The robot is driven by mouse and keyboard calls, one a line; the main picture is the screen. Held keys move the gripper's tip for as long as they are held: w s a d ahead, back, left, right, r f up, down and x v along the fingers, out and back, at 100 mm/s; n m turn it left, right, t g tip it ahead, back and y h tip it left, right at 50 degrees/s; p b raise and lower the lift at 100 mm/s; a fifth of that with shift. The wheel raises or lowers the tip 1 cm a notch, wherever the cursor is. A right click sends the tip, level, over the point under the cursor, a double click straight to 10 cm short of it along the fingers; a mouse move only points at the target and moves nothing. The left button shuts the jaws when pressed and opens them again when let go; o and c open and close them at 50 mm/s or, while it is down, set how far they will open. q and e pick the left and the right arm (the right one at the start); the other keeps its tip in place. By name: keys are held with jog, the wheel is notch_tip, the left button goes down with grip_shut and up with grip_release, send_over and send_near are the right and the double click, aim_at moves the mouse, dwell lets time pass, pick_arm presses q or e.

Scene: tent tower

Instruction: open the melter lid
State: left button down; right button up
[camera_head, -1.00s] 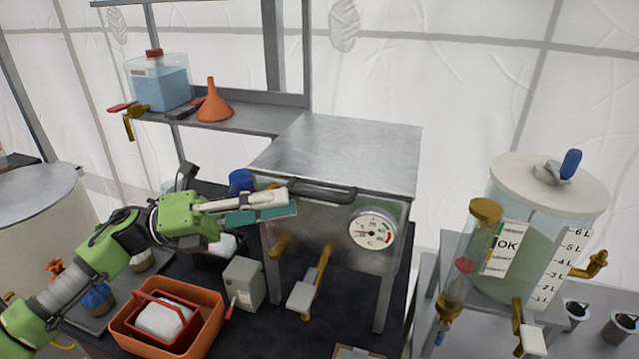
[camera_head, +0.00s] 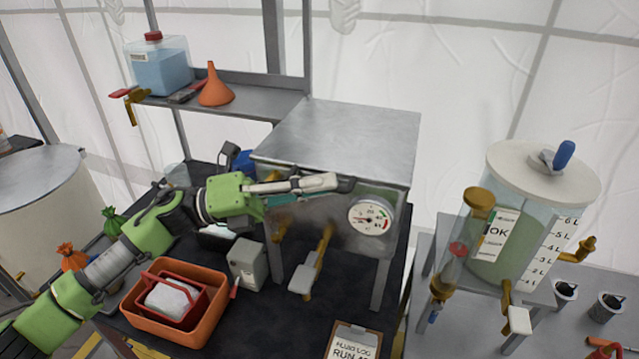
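The melter is a metal box on legs with a flat grey lid (camera_head: 345,138) on top and a round dial gauge (camera_head: 370,217) on its front. The lid lies flat and closed. A dark handle bar runs along the lid's front edge and is now mostly hidden by my gripper. My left gripper (camera_head: 338,184) reaches in from the left, its fingers pointing right along the front edge at the handle. Whether the fingers are around the handle or only in front of it, I cannot tell. My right gripper is not in view.
An orange bin (camera_head: 190,338) with a red basket and white block stands front left. A grey box (camera_head: 247,262) stands below the gripper. A clear tank (camera_head: 510,262) stands right. A shelf holds a blue-liquid jug (camera_head: 160,70) and an orange funnel (camera_head: 214,88). A clipboard (camera_head: 352,342) lies in front.

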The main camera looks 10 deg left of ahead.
pick_arm(q)
jog(key=shift+r, duration=0.15)
jog(key=shift+r, duration=0.35)
jog(key=w+r+p, duration=0.2)
jog(key=w+r, duration=0.1)
jog(key=r, duration=0.6)
jog(key=w+d+r+p, duration=0.1)
jog(key=w+r+p, duration=0.2)
jog(key=r, duration=0.6)
jog(key=shift+w+d+f, duration=0.1)
